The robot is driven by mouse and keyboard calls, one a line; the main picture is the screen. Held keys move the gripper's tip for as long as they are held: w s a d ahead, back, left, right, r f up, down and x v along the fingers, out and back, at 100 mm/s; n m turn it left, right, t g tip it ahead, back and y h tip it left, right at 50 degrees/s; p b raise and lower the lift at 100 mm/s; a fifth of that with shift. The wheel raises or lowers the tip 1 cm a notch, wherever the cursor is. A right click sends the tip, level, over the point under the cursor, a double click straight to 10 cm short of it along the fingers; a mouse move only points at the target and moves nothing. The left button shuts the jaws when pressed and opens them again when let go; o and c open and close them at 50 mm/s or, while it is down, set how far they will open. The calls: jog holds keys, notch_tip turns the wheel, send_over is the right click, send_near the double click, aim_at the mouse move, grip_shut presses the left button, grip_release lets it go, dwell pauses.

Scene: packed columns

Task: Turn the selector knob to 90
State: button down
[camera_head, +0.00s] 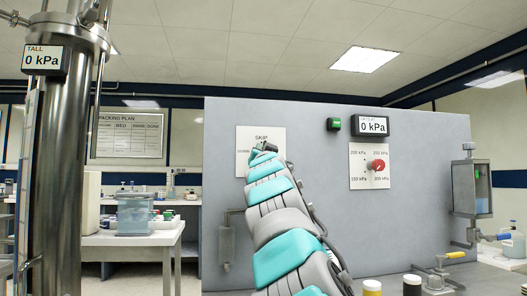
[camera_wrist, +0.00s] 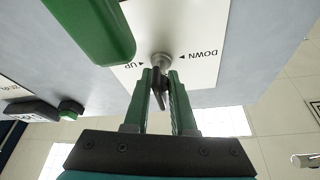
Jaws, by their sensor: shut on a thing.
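A red selector knob (camera_head: 376,166) sits on a white plate (camera_head: 356,181) on the grey panel, right of my arm. Its marks read 150, 200, 250 and, it seems, 300 kPa; I see no 90. Its exact pointing is too small to tell. My gripper (camera_wrist: 161,88) is not at this knob. It is at another white plate (camera_head: 244,140), left of it, marked UP and DOWN in the wrist view. Its green fingers are shut on a small metal toggle lever (camera_wrist: 161,61) there. In the head view my arm hides the lever and fingers.
A 0 kPa display (camera_head: 372,126) and a green button (camera_head: 334,124) are above the red knob. A glass vessel (camera_head: 470,190) stands at the panel's right. Capped bottles (camera_head: 411,285) and a yellow-handled valve (camera_head: 452,256) are low in front. A large green block (camera_wrist: 95,25) is near the wrist camera.

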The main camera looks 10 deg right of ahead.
jog(key=shift+d+m+h, duration=0.1)
jog(key=shift+m+h, duration=0.4)
jog(key=shift+m, duration=0.5)
jog(key=shift+m+g+h, duration=0.5)
jog(key=shift+m, duration=1.2)
jog(key=shift+m+g+h, duration=0.3)
jog(key=shift+m+h, duration=0.2)
jog(key=shift+m, duration=0.2)
jog(key=shift+d+f+m, duration=0.1)
jog(key=shift+m, duration=0.2)
jog(key=c, duration=0.5)
grip_release()
jog(key=shift+s, duration=0.1)
